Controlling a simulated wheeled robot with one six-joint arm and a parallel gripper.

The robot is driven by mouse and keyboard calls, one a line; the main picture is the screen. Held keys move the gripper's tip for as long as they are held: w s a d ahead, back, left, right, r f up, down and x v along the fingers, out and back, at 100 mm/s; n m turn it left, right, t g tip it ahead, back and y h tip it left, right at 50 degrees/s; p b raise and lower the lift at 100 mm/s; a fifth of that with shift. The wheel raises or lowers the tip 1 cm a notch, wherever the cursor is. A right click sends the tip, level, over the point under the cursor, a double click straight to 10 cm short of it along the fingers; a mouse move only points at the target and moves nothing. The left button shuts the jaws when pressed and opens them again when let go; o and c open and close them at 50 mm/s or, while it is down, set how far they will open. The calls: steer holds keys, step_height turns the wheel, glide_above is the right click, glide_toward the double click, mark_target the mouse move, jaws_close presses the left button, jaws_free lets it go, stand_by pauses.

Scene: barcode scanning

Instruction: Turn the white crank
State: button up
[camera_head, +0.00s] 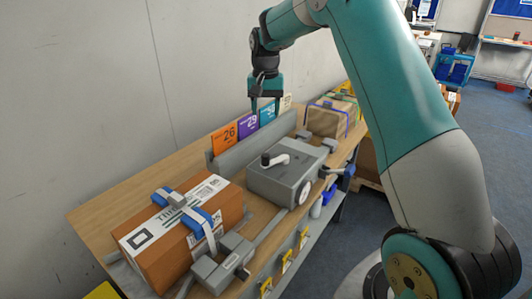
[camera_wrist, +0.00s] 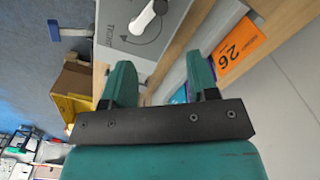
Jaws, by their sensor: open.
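The white crank (camera_head: 279,160) sits on top of a grey box (camera_head: 287,185) in the middle of the table, with a black knob (camera_head: 266,158) at its left end. In the wrist view the crank (camera_wrist: 147,20) shows at the top edge, partly cut off, beside a printed curved arrow on the grey box (camera_wrist: 132,42). My gripper (camera_head: 265,108) hangs fingers down, above and behind the crank, near the row of coloured cards. In the wrist view its two teal fingers (camera_wrist: 163,78) are apart with nothing held between them. It does not touch the crank.
Several numbered cards, including an orange one (camera_head: 224,137), stand in a grey rack (camera_head: 245,138) along the wall side. A strapped cardboard box (camera_head: 165,245) is at the near left. Another box (camera_head: 327,118) stands at the far end. Bare wood (camera_head: 110,208) shows at the left.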

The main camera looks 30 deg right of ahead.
mark_target(266, 155)
step_height(266, 155, down, 17)
steer(key=p, duration=0.3)
jaws_close()
